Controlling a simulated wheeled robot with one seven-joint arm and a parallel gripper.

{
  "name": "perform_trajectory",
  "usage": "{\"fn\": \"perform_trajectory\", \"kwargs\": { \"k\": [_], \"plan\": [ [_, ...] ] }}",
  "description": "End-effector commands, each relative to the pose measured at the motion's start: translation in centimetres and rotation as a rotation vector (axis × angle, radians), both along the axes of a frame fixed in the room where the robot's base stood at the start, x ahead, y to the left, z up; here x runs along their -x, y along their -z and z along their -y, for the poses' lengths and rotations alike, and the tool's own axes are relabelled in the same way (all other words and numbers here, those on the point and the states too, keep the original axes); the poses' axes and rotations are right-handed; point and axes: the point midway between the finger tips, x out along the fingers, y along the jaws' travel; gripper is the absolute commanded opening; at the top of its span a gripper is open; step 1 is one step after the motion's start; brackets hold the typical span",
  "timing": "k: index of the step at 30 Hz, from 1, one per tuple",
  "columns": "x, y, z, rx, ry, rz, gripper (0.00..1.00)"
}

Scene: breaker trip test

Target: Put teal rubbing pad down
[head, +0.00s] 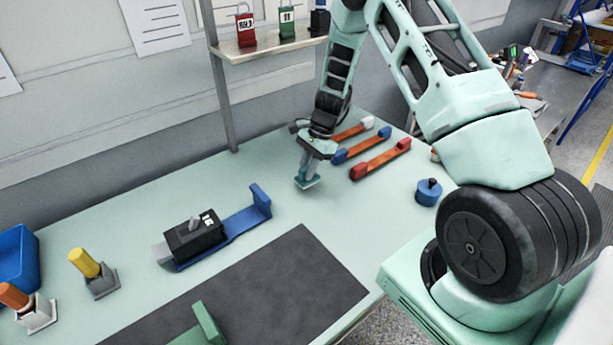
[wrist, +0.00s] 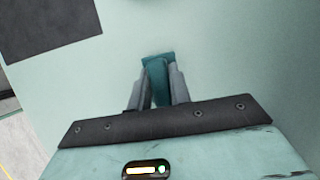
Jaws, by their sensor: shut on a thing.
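The teal rubbing pad (head: 308,182) is a small flat teal block with an upright grip. It is at or just above the pale green bench top, right of the blue stand; I cannot tell if it touches the bench. My gripper (head: 310,168) points down over it and is shut on its grip. In the wrist view the teal pad (wrist: 157,75) shows between the two grey fingers of my gripper (wrist: 158,88). Its underside is hidden.
Several orange bars with coloured ends (head: 380,159) lie right of the pad. A blue round weight (head: 428,192) stands further right. A black breaker (head: 195,238) sits in a blue stand (head: 240,222) at left. A dark mat (head: 290,285) lies in front. Bench between pad and mat is clear.

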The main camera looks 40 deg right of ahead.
Motion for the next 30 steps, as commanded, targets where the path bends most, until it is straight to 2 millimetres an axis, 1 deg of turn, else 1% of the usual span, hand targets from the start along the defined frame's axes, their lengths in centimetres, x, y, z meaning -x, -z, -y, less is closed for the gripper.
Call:
{"fn": "perform_trajectory", "kwargs": {
  "k": [3, 6, 9, 15, 19, 20, 21, 22, 30],
  "plan": [
    [0.1, 1.8, 0.0, -0.001, -0.001, -0.004, 0.0],
    [0.1, 2.9, 0.0, 0.0, 0.001, -0.003, 0.0],
    [0.0, 3.3, 0.0, 0.0, 0.001, 0.0, 0.0],
    [0.0, 3.3, 0.0, 0.0, 0.001, 0.0, 0.0],
    [0.0, 3.7, 0.0, 0.0, 0.001, -0.001, 0.0],
    [0.0, 3.6, 0.0, 0.0, 0.001, 0.0, 0.28],
    [0.0, 3.6, 0.0, 0.0, 0.001, -0.001, 0.39],
    [0.0, 3.6, 0.0, 0.0, 0.001, -0.001, 0.41],
    [0.1, 3.5, 0.0, 0.0, 0.0, -0.001, 0.41]
  ]
}}
